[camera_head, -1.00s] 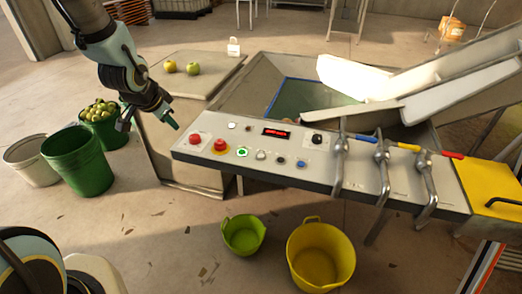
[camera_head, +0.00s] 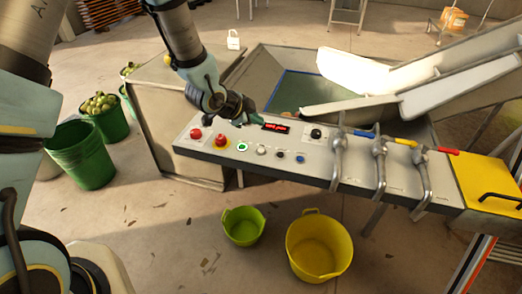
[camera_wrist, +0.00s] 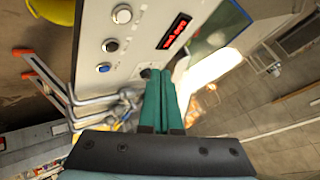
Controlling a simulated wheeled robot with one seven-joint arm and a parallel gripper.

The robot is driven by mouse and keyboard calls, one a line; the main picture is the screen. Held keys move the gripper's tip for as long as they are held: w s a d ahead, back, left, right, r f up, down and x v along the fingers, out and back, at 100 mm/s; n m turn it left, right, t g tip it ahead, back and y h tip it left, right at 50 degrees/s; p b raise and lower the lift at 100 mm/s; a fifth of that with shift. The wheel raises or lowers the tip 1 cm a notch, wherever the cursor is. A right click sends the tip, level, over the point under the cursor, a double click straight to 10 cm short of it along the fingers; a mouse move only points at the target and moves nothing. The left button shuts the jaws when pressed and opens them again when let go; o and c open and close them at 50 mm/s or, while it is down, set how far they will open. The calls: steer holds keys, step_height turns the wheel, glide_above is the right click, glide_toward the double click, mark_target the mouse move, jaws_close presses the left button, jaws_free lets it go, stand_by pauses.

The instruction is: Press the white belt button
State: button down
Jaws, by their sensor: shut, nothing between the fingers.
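The white button (camera_head: 262,150) sits on the sloped control panel (camera_head: 318,173), between the green-ringed button (camera_head: 242,147) and a dark button (camera_head: 280,155). In the wrist view the white button (camera_wrist: 122,15) is at the top, left of my fingers, with the dark button and the blue button (camera_wrist: 104,68) below it. My gripper (camera_head: 254,117) is over the panel's back edge, left of the red display (camera_head: 276,127), apart from the white button. In the wrist view my gripper (camera_wrist: 159,73) has its green fingers together and empty. Its contact with the panel cannot be told.
Red buttons (camera_head: 221,141) are on the panel's left. Several metal levers (camera_head: 379,168) with coloured handles rise on its right. A hopper and a conveyor (camera_head: 380,75) stand behind. Green buckets (camera_head: 82,155) are at left. A yellow tub (camera_head: 320,245) stands in front.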

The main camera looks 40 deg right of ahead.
steer(key=b, duration=0.5)
glide_above(261, 151)
steer(key=f, duration=0.5)
steer(key=a+f, duration=0.1)
steer(key=f, duration=0.1)
steer(key=shift+w+f, duration=0.25)
steer(key=shift+f, duration=0.1)
steer(key=shift+f+b, duration=0.5)
steer(key=shift+b, duration=0.05)
steer(key=shift+f, duration=0.1)
stand_by(0.6)
steer(key=shift+f+b, duration=0.3)
steer(key=shift+b, duration=0.2)
